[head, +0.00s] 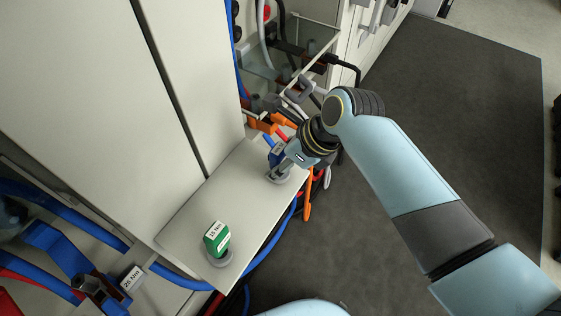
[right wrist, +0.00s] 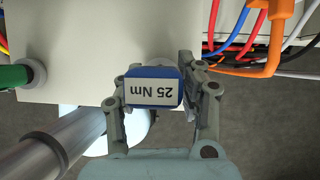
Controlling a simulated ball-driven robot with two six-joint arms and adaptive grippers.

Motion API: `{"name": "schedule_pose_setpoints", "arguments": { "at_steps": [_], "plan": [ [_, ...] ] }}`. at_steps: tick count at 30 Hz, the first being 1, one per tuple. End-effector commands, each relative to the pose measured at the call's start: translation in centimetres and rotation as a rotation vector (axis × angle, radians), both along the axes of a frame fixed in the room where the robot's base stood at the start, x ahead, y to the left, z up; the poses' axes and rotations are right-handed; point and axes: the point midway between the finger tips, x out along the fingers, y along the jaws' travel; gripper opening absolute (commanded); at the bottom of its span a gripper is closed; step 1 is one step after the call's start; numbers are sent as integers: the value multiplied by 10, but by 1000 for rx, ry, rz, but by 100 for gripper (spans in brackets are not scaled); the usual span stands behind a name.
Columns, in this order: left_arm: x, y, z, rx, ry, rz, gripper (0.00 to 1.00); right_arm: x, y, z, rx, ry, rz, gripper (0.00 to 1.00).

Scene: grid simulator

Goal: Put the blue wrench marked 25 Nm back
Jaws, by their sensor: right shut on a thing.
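The blue wrench marked 25 Nm (head: 275,154) is at the far right end of the white shelf, its blue top above a grey ring (head: 280,178). My right gripper (head: 284,161) is shut on this blue top. In the right wrist view the blue top (right wrist: 153,72) with its upside-down 25 Nm label is between the two fingers (right wrist: 153,98). The top hides most of the ring there, so I cannot tell how deep the wrench sits. My left gripper is not in view.
A green-topped tool marked 15 Nm (head: 217,236) stands in another grey ring on the white shelf (head: 205,195). A 25 Nm label (head: 131,279) shows at lower left beside blue cables. Orange, red and blue cables (head: 308,195) hang close by the right gripper. The shelf's middle is clear.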

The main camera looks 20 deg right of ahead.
Motion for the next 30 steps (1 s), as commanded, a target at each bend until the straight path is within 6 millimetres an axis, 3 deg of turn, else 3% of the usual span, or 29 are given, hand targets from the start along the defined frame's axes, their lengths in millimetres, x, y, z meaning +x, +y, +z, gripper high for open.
{"name": "schedule_pose_setpoints", "arguments": {
  "at_steps": [26, 27, 30],
  "plan": [
    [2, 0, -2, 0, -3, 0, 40, 0, 0, -10, 0, 0, 0, 0],
    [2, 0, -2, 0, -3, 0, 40, 0, 0, -10, -1, -1, 0, 40],
    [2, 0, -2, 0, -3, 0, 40, 0, 0, -9, 0, -1, -1, 53]
  ]
}}
